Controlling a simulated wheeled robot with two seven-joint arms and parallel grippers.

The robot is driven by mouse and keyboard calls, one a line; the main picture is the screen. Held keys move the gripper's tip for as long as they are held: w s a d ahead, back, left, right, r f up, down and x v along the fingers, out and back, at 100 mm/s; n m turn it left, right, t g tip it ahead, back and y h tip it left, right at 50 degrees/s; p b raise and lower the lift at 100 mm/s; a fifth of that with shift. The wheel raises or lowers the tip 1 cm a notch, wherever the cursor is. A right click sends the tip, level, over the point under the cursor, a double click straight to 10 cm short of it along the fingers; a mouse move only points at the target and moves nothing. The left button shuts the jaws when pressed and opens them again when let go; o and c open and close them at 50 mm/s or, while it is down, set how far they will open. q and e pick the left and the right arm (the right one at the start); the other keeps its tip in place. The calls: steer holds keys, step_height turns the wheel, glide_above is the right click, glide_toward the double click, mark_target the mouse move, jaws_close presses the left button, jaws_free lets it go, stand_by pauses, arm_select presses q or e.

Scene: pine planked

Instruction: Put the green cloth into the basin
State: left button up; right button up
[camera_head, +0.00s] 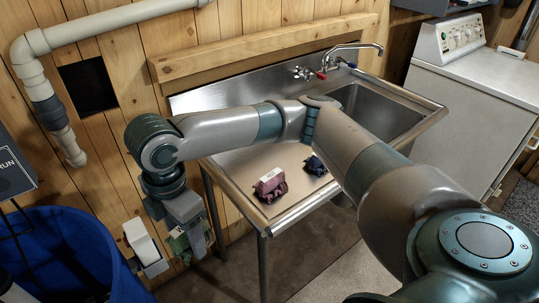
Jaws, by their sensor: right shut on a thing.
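The green cloth (179,244) shows as a small patch between the fingers of my right gripper (175,252), which is shut on it. The gripper points down, left of the sink unit and off its drainboard, beside the wall. Most of the cloth is hidden by the gripper. The metal basin (372,112) is sunk into the right part of the sink unit; my right arm crosses in front and hides part of it. What I see of the basin looks empty. My left gripper is not in view.
A maroon folded cloth (270,186) and a navy one (315,166) lie on the drainboard (243,168). A faucet (345,52) rises behind the basin. A blue bin (62,250) stands at lower left, and a white washer (470,110) is right of the sink.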

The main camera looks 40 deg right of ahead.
mark_target(176, 243)
steer(key=a+f+m, duration=0.1)
steer(key=w+a+f+m, duration=0.1)
steer(key=m, duration=0.1)
steer(key=shift+f, duration=0.25)
steer(key=w+d+f+m, duration=0.4)
steer(key=d+f+m, duration=0.5)
steer(key=m, duration=0.8)
step_height(176, 243, down, 2)
steer(key=shift+d+f+h, duration=0.25)
steer(key=shift+h, duration=0.05)
